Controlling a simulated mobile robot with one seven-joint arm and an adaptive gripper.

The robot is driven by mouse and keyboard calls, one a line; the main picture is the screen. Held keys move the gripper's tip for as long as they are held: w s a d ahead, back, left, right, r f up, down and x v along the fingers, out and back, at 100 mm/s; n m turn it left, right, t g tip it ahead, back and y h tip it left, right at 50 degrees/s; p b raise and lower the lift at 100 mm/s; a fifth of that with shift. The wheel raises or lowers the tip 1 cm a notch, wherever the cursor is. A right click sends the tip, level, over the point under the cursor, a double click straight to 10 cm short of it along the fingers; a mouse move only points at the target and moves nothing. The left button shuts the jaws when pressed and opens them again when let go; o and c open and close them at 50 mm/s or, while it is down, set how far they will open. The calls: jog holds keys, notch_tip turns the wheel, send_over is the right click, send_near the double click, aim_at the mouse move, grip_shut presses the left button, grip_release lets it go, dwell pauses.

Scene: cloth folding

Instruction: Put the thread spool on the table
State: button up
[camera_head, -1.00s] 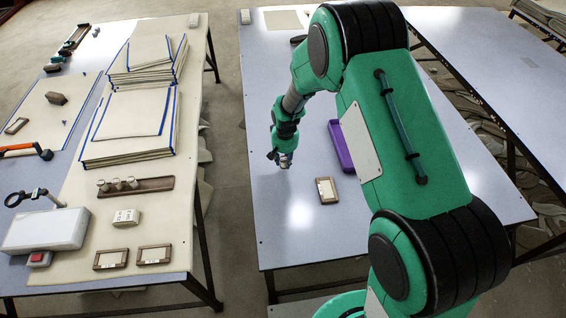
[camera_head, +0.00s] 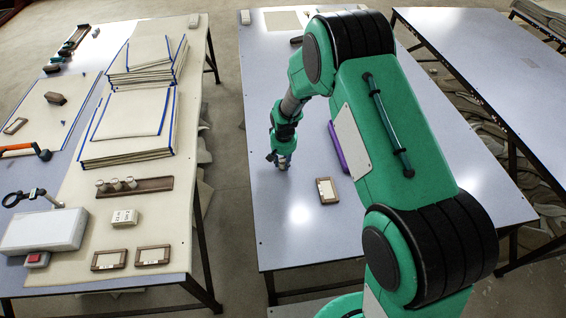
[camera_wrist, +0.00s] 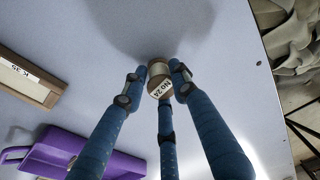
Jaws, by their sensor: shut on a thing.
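The thread spool (camera_wrist: 159,76) shows in the wrist view, pale with wooden ends and a label reading "NO 24". My gripper (camera_wrist: 157,85) has its blue fingers closed around the spool, close over the table (camera_wrist: 222,50). A dark shadow lies on the table just beyond the spool. I cannot tell for sure whether the spool touches the tabletop. In the head view my gripper (camera_head: 280,162) points down low over the near-middle of the blue-grey table (camera_head: 300,240). The spool is too small to make out there.
A purple tray (camera_wrist: 80,155) lies beside the gripper, partly hidden by my arm in the head view (camera_head: 337,147). A wooden-framed label card (camera_head: 327,190) lies to the right of the gripper. The table's near part is clear. Another table (camera_head: 180,255) stands at left.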

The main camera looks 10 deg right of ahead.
aim_at(284, 163)
jog(key=shift+f, duration=0.2)
jog(key=o, duration=1)
jog(key=shift+r, duration=0.1)
notch_tip(284, 163, up, 14)
jog(key=s+p, duration=0.1)
jog(key=p, duration=0.2)
jog(key=shift+s+f, duration=0.15)
jog(key=shift+f, duration=0.05)
jog(key=shift+d+r, duration=0.1)
jog(key=shift+d, duration=0.05)
